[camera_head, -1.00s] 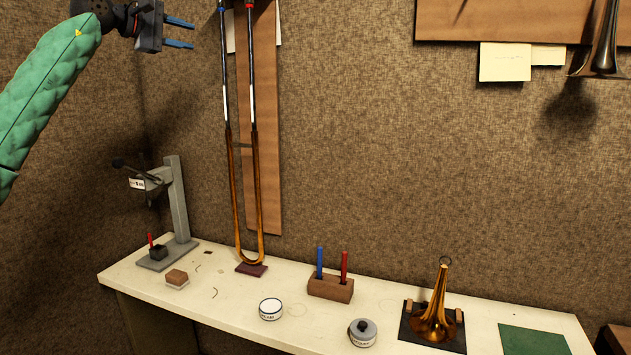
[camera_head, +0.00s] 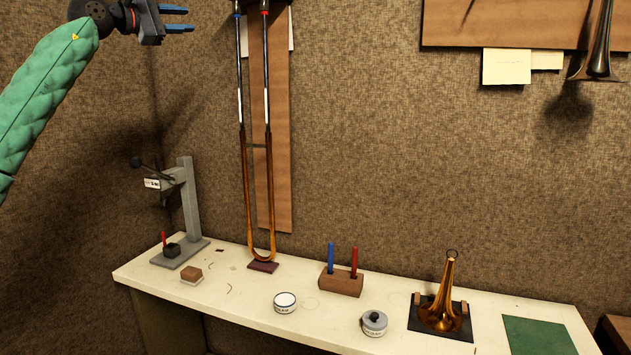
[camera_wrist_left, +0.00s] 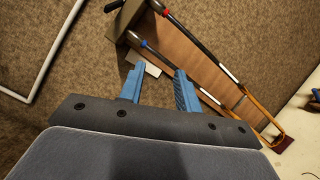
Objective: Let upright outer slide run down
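The brass outer slide (camera_head: 247,190) hangs upright against a wooden backboard (camera_head: 283,130), its curved bow just over a small dark red pad (camera_head: 263,267) on the bench; I cannot tell whether they touch. Dark inner tubes with white lower parts rise from it, with a blue and a red band near the top. The slide (camera_wrist_left: 255,103) also shows in the left wrist view. My left gripper (camera_head: 190,19) is open and empty, up and left of the slide tops. In the left wrist view its blue fingers (camera_wrist_left: 157,88) are spread apart. My right gripper is not seen.
On the bench (camera_head: 240,305) stand a grey press (camera_head: 188,205), a small brown block (camera_head: 191,273), a white tin (camera_head: 285,302), a pen block (camera_head: 341,283), a grey-lidded tin (camera_head: 374,323) and a brass bell (camera_head: 441,305). A green mat (camera_head: 538,337) lies at right.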

